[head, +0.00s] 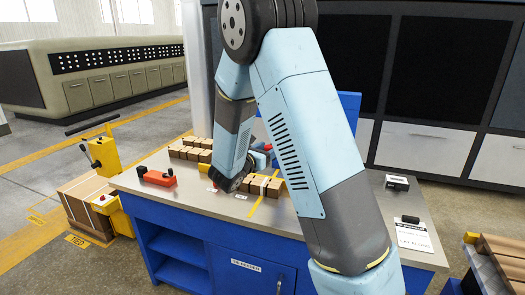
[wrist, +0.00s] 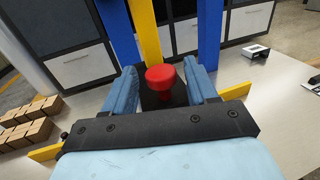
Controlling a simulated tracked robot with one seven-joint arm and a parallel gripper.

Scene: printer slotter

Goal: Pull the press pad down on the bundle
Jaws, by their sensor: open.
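A red knob (wrist: 160,77) stands on a dark block in the wrist view, in front of a yellow upright (wrist: 147,35) between two blue posts (wrist: 208,35). My gripper (wrist: 162,70) is open, with one blue finger on each side of the knob; contact is not clear. The press pad's underside is hidden. In the head view my arm covers most of the blue press frame (head: 350,103), and my gripper (head: 262,157) is partly hidden. A bundle of brown blocks (head: 262,187) lies on the table below my gripper; whether it sits under the pad cannot be told.
More brown blocks (head: 190,150) stand at the table's back left; some show in the wrist view (wrist: 28,125). A red tool (head: 157,177) lies on the left of the table (head: 200,208). A small dark box (head: 397,183) and a printed card (head: 413,236) lie at the right.

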